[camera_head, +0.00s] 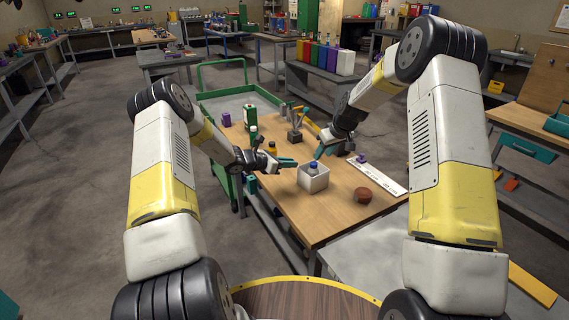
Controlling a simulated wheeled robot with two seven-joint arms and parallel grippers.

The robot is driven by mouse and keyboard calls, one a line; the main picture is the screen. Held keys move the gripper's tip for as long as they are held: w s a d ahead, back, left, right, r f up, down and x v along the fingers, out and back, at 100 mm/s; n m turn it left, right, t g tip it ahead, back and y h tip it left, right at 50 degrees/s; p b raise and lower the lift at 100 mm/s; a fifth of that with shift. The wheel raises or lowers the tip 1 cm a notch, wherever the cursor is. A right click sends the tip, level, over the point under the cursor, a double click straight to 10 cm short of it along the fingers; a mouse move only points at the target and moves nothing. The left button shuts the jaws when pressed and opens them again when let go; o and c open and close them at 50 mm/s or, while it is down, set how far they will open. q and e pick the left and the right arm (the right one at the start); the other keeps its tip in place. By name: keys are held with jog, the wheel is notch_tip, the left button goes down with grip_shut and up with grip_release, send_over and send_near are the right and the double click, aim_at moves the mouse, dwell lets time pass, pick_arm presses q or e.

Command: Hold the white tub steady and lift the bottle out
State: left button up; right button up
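The white tub (313,182) stands on the wooden table top (330,214), near its middle. A bottle with a blue cap (313,167) stands inside the tub; only its top shows above the rim. My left gripper (285,166) is left of the tub, its teal fingertips pointing toward it and apart from it. My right gripper (325,146) is above and behind the tub, to the right of the bottle's cap, with teal fingers pointing down. Neither gripper visibly holds anything. The gaps between the fingers are too small to make out clearly, most of all on the right.
A brown round object (363,195) lies right of the tub, near a white strip (378,175). A green cart (222,92) stands behind the table. The table's front is clear.

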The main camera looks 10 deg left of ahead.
aim_at(313, 171)
pick_arm(q)
jog(key=x, duration=0.9)
jog(key=shift+f, duration=0.1)
grip_shut()
dwell(1.3)
